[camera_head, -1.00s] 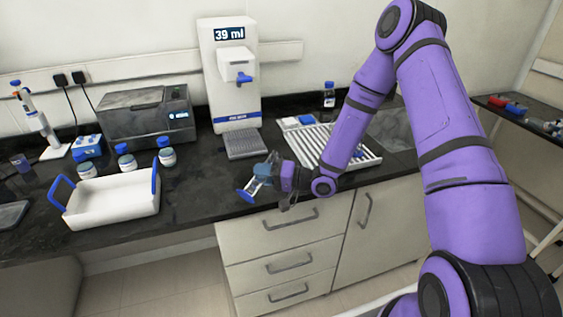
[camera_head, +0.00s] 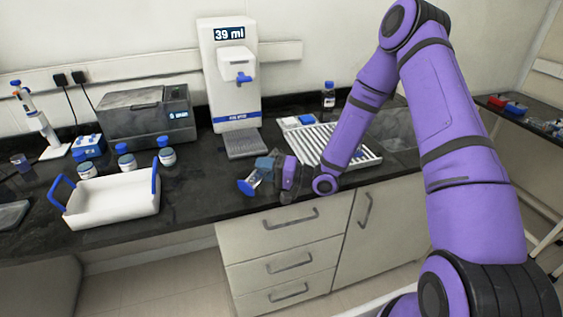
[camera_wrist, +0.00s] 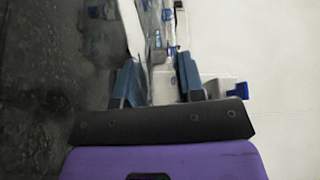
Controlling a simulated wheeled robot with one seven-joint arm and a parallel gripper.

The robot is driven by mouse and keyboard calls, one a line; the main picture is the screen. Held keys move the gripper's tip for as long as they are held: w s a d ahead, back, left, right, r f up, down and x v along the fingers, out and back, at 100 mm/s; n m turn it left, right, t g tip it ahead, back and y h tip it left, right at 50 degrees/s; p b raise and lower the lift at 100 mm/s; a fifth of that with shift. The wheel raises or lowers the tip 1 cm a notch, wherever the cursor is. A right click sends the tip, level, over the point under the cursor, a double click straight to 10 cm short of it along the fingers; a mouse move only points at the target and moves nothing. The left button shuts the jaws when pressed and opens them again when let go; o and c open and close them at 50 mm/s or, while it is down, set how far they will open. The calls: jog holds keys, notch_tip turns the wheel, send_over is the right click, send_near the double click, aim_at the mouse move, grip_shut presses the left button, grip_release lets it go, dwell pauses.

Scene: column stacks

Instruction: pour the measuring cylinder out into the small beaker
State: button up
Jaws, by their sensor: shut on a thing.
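The measuring cylinder (camera_head: 248,185) has a blue foot and a clear body. It is held tilted above the front part of the counter, its foot towards the lower left. My gripper (camera_head: 264,169) is shut on it; the fingers also show in the wrist view (camera_wrist: 158,80). The cylinder's mouth and contents cannot be made out. A small bluish, clear vessel (camera_head: 20,163) stands at the far left of the counter; it may be the small beaker, but it is too small to tell. No other beaker shows clearly.
A white tray with blue handles (camera_head: 110,204) stands left of my gripper. Behind it are several blue-capped bottles (camera_head: 126,159) and a grey machine (camera_head: 148,118). A dispenser (camera_head: 230,75) reading 39 ml and a white rack (camera_head: 335,146) stand further back. Bare counter lies between tray and gripper.

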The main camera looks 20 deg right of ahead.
jog(key=shift+d+r+m+t, duration=0.1)
jog(key=shift+r+m+t, duration=0.2)
jog(key=shift+r+m, duration=0.4)
dwell(0.7)
jog(key=shift+s+a+m+y, duration=0.15)
jog(key=shift+a+m+y, duration=0.15)
dwell(0.4)
jog(key=shift+r+m+t, duration=0.4)
jog(key=shift+r+m, duration=0.1)
jog(key=shift+m, duration=0.3)
